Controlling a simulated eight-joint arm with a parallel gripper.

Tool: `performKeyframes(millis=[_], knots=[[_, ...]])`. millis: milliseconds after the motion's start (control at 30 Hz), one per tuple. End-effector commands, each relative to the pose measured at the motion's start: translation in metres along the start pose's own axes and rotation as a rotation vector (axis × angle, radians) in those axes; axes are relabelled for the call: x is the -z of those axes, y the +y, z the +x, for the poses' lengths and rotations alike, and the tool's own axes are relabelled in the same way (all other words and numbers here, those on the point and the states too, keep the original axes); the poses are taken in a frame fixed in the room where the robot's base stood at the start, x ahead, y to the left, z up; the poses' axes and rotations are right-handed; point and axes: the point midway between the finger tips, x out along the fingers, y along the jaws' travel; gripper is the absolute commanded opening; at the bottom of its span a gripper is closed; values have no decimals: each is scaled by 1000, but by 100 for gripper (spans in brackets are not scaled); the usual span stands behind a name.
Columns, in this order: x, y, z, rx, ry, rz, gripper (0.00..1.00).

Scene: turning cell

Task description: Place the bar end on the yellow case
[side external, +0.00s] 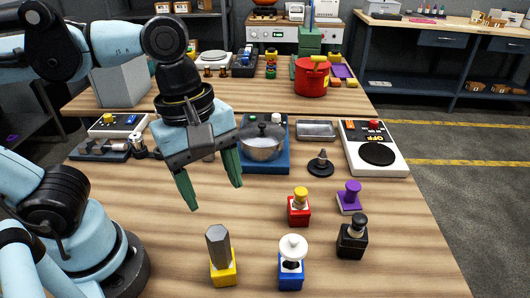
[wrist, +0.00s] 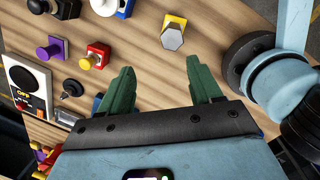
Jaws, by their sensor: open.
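The yellow case (side external: 223,274) stands at the front of the table, left of the blue case. A grey hexagonal piece, apparently the bar end (side external: 218,246), stands upright on it. In the wrist view the yellow case (wrist: 167,20) and the grey hexagonal piece (wrist: 172,39) show at the top, beyond the fingers. My gripper (side external: 214,194) has green fingers, spread apart with nothing between them. It hangs above the table, behind the yellow case in the side view. The wrist view also shows my gripper (wrist: 162,68) empty.
A blue case with a white knob (side external: 291,272), a black case (side external: 352,240), a red case (side external: 298,212) and a purple piece (side external: 349,198) stand to the right. Behind are a dark cone on a disc (side external: 320,166), a pot (side external: 262,148) and an off-switch plate (side external: 376,153). Table below my gripper is clear.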

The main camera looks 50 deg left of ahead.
Motion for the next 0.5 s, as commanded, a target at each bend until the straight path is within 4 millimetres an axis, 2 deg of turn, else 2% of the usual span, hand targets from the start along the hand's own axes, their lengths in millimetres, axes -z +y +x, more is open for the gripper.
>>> performKeyframes(millis=[267, 500], knots=[[46, 41, 22, -202, 80, 518, 64], [93, 66, 33, -308, 290, 991, 64]])
